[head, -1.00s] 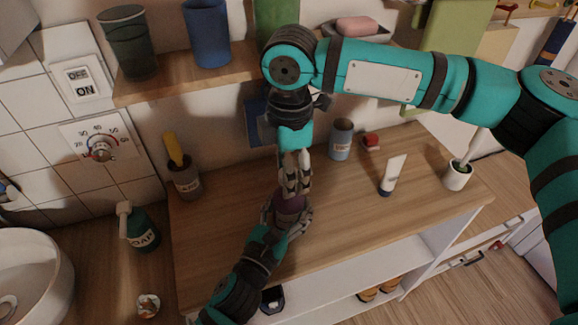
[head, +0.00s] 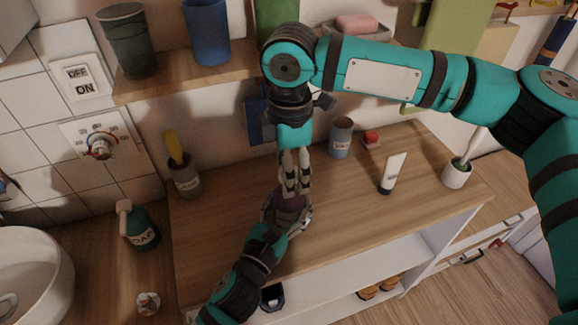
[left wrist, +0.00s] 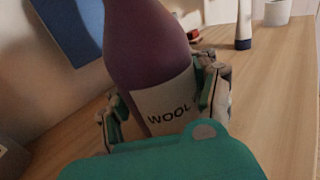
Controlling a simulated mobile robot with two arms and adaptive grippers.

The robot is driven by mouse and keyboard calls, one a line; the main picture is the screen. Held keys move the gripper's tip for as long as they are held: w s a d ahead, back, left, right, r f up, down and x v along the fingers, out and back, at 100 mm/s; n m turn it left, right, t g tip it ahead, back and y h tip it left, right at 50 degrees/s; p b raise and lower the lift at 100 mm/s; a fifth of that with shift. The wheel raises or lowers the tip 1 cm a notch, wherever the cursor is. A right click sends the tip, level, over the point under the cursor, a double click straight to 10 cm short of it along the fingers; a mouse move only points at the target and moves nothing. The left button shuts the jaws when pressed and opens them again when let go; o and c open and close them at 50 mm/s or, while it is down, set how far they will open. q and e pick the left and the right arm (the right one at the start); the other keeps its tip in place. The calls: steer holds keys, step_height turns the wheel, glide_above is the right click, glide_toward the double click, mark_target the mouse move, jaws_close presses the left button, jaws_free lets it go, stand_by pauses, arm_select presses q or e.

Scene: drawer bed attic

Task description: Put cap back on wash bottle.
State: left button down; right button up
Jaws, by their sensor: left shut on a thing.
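The wash bottle (left wrist: 150,50) is purple with a white label reading "WOOL". My left gripper (left wrist: 165,105) is shut around its body and holds it upright or nearly so, just over the wooden counter. In the head view only a small purple part of the bottle (head: 291,203) shows between the grippers. My right gripper (head: 295,190) points down directly above the bottle's top, its fingers close together. The bottle's neck is hidden by these fingers in the head view and cut off in the left wrist view. I cannot make out the cap or whether the right fingers hold it.
On the wooden counter (head: 340,215) stand a grey-blue cup (head: 341,138), a white tube (head: 393,174), a small white pot (head: 457,175) and a dark jar (head: 186,180) with a yellow item. A green soap bottle (head: 141,230) is left. A shelf (head: 185,85) hangs above.

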step_height(320, 180, up, 12)
stand_by(0.6)
arm_select(q)
steer(key=shift+c, duration=1.1)
jaws_free()
steer(key=shift+s, duration=0.1)
steer(key=v, duration=1.2)
